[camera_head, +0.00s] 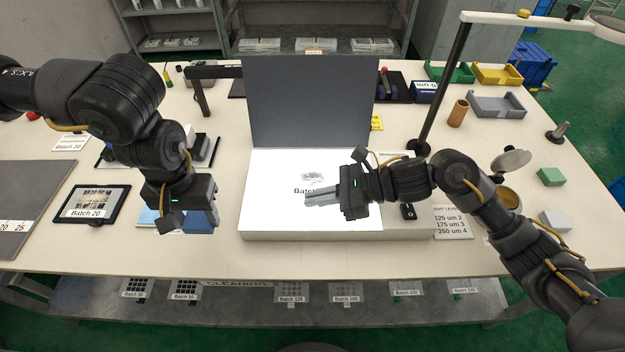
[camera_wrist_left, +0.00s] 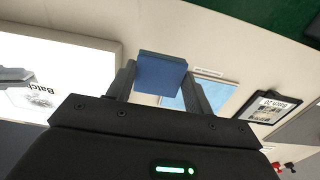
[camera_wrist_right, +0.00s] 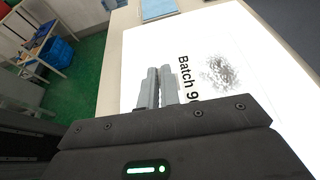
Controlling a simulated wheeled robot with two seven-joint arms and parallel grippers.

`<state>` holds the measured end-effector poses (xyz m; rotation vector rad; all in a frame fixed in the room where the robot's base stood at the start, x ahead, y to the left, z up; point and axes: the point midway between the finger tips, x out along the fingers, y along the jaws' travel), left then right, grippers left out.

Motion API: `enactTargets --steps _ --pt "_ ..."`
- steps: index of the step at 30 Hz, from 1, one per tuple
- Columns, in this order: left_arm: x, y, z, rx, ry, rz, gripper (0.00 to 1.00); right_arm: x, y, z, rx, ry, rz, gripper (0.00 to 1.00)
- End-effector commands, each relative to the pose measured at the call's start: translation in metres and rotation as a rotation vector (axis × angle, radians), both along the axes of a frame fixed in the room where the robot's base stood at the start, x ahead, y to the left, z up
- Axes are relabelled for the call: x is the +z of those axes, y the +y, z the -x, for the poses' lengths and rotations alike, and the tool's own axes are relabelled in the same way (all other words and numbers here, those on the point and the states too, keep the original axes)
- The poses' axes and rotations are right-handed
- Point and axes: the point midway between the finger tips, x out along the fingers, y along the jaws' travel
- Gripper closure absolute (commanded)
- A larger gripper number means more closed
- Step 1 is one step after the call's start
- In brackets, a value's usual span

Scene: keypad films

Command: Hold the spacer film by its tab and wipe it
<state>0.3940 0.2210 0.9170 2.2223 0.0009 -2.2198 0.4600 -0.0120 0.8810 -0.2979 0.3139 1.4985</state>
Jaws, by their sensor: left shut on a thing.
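The spacer film (camera_head: 312,178), with a grey smudge and "Batch" lettering, shows over the lit white panel (camera_head: 275,215); its clear edges and tab cannot be made out. The right wrist view shows its smudge (camera_wrist_right: 222,72) beside the fingers. My right gripper (camera_head: 308,198) is over the panel, just in front of the lettering, its fingers close together; whether anything thin is between them cannot be told. My left gripper (camera_head: 207,222) is shut on a blue block (camera_wrist_left: 160,74), left of the panel and apart from the film.
A dark upright screen (camera_head: 315,100) stands behind the panel. A tablet reading "Batch 20" (camera_head: 92,204) and a light-blue sheet (camera_wrist_left: 205,92) lie to the left. A lamp post (camera_head: 445,90), brown cup (camera_head: 458,113) and green block (camera_head: 551,177) stand to the right.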

Motion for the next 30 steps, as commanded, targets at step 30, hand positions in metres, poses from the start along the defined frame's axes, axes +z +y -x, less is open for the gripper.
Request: enactTargets --steps 30 --pt "0.045 -0.205 -0.129 1.27 -0.013 -0.016 0.67 0.0 0.0 0.0 0.0 0.0 0.0 1.0"
